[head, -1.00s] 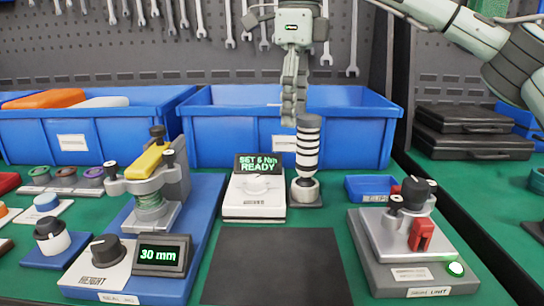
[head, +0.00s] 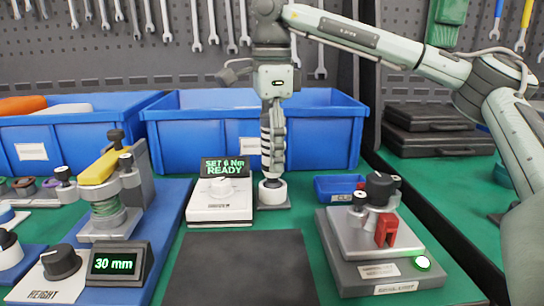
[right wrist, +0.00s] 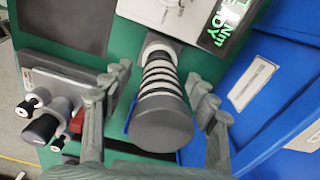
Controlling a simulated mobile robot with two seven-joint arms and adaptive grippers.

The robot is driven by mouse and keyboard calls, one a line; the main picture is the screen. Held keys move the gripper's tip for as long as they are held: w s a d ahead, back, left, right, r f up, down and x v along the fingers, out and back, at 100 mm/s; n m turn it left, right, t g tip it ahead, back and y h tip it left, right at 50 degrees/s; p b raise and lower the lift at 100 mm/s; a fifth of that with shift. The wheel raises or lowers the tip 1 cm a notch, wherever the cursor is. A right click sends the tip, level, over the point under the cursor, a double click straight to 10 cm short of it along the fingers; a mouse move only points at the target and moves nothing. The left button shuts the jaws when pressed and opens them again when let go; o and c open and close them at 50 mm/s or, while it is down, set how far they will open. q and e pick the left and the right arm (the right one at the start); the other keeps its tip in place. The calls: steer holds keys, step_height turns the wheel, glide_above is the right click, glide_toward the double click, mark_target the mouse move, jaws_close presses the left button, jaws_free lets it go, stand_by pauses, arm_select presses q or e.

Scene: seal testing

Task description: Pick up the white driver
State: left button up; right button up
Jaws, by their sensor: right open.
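The white driver, with a dark cap and black and white bands, stands upright in a small dark holder behind the work mat. In the head view its bands (head: 265,148) are partly hidden by my right gripper (head: 276,135), which points down at it. In the right wrist view the driver (right wrist: 163,100) sits between the two spread fingers of my right gripper (right wrist: 160,84), with its dark cap toward the camera. A gap shows on each side, so the gripper is open around the driver and not clamped on it. My left gripper is out of view.
A white torque setter (head: 220,205) reading "SET 6 Nm READY" stands just left of the driver. A blue bin (head: 200,125) is close behind. A small blue tray (head: 338,187) and a grey unit (head: 385,270) with a lit button are to the right. The dark mat (head: 240,270) is clear.

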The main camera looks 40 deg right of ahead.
steer(key=shift+f, duration=0.8)
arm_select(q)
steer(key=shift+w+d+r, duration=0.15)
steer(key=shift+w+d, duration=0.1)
arm_select(e)
steer(key=shift+c, duration=0.5)
steer(key=shift+r, duration=0.1)
jaws_close()
steer(key=shift+w+r, duration=0.1)
step_height(320, 180, up, 4)
steer(key=shift+r, duration=0.1)
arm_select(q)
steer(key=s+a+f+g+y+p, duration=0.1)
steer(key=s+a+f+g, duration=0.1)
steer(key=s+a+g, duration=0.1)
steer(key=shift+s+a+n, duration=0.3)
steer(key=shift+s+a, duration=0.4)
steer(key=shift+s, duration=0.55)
arm_select(e)
steer(key=w+a+r, duration=0.1)
steer(key=a+r, duration=0.5)
steer(key=a, duration=0.5)
steer(key=shift+w+a+r, duration=0.3)
steer(key=shift+w, duration=0.05)
